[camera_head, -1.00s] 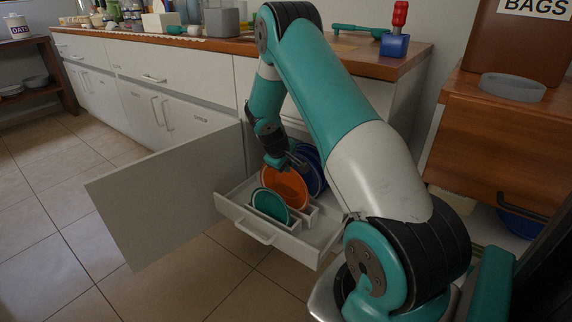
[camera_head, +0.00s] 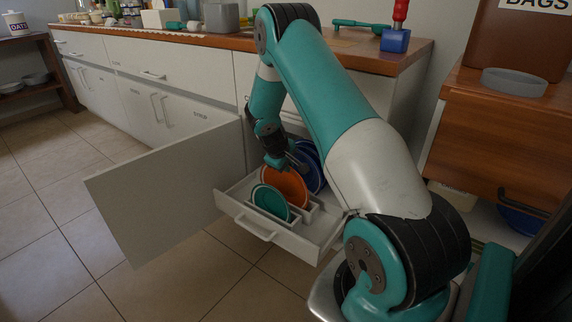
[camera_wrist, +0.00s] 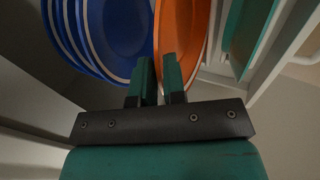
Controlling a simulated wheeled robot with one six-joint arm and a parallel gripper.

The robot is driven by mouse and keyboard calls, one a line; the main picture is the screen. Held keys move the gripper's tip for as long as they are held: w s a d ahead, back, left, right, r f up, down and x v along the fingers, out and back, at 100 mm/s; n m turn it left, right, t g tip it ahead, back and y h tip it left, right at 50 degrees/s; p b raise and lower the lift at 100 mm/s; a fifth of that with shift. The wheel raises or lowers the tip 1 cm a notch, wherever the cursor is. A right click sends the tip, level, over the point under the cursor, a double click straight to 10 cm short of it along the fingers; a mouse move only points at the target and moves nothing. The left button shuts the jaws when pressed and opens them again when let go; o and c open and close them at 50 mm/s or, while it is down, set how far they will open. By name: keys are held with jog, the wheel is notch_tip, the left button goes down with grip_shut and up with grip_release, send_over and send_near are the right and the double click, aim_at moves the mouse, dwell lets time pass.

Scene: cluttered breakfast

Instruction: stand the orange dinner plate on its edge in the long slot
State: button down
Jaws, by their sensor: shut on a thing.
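The orange dinner plate (camera_head: 287,186) stands on its edge in the pulled-out drawer (camera_head: 318,238), between a green plate and blue plates. It also shows in the wrist view (camera_wrist: 181,35), seen nearly edge-on. My gripper (camera_head: 284,166) is at the upper edge of the orange plate. In the wrist view my gripper (camera_wrist: 158,72) has its two green fingers close together on the plate's rim. The plate's lower edge and the slot under it are hidden, so I cannot tell how deep it sits.
Green plates (camera_head: 270,201) stand in front of the orange plate, and several blue plates (camera_head: 310,168) stand behind it. An open cabinet door (camera_head: 170,195) is left of the drawer. The wooden counter (camera_head: 385,62) is above. The tiled floor at left is clear.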

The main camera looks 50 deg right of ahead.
dwell(0.3)
jog(key=c, duration=0.5)
grip_release()
jog(key=shift+f, duration=0.1)
jog(key=shift+c, duration=0.2)
notch_tip(320, 180, up, 11)
jog(key=p, duration=1)
jog(key=s+d+p, duration=0.1)
jog(key=s+p, duration=0.1)
jog(key=s, duration=1.4)
jog(key=shift+f, duration=0.25)
jog(key=shift+d, duration=0.1)
